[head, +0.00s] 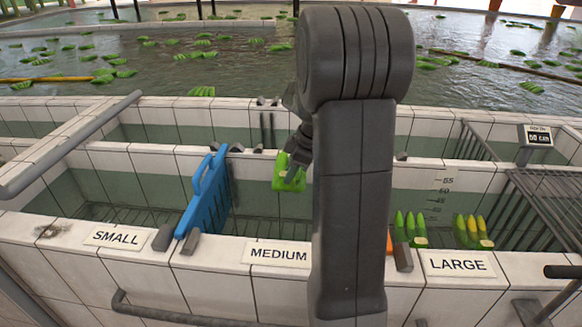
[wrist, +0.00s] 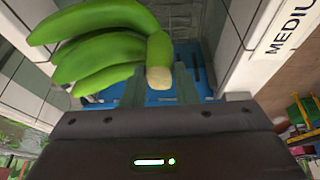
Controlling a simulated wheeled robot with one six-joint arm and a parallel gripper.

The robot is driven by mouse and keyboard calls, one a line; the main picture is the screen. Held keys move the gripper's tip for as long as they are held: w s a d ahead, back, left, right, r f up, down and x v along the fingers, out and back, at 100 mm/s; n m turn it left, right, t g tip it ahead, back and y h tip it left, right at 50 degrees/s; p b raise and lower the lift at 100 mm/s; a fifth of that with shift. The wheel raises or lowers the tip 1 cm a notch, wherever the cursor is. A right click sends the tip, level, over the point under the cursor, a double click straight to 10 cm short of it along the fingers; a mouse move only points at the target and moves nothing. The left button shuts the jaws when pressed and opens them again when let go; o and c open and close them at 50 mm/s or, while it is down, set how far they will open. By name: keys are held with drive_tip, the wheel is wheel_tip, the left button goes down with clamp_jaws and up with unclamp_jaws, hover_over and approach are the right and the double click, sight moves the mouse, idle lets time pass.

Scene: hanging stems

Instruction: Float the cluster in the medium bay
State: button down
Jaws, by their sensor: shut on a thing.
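My gripper (head: 298,158) is shut on a green banana cluster (head: 289,180) by its pale cut crown. In the wrist view the cluster (wrist: 105,38) hangs at the upper left of my gripper (wrist: 160,92), its fingers spread to the left. In the head view the cluster appears over the medium bay (head: 262,222), apart from its visible walls; its exact height above the bay floor is hard to tell. The MEDIUM label (head: 278,254) is on the front rim and also shows in the wrist view (wrist: 287,28). My arm hides the bay's right part.
A blue divider (head: 205,197) stands between the small bay and the medium bay. A sliver of orange (head: 389,242) shows beside my arm. The large bay holds a green cluster (head: 409,229) and a yellow-green cluster (head: 472,231). Behind lies a pool with many floating clusters.

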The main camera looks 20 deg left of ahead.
wheel_tip(320, 180, down, 21)
drive_tip(key=b, duration=1.2)
drive_tip(key=shift+b, duration=0.3)
drive_tip(key=shift+f+b, duration=0.95)
drive_tip(key=shift+b, duration=0.05)
idle(0.4)
drive_tip(key=c, duration=1.1)
unclamp_jaws()
drive_tip(key=shift+o, duration=0.2)
drive_tip(key=shift+s, duration=0.1)
drive_tip(key=a+r+p+v, duration=0.1)
drive_tip(key=a+p+v, duration=0.2)
drive_tip(key=p+v, duration=0.4)
drive_tip(key=s+a+r+p+v, duration=0.1)
drive_tip(key=a+p+v, duration=0.2)
drive_tip(key=v, duration=2)
drive_tip(key=p, duration=0.4)
drive_tip(key=shift+a+r, duration=0.2)
drive_tip(key=shift+r, duration=0.2)
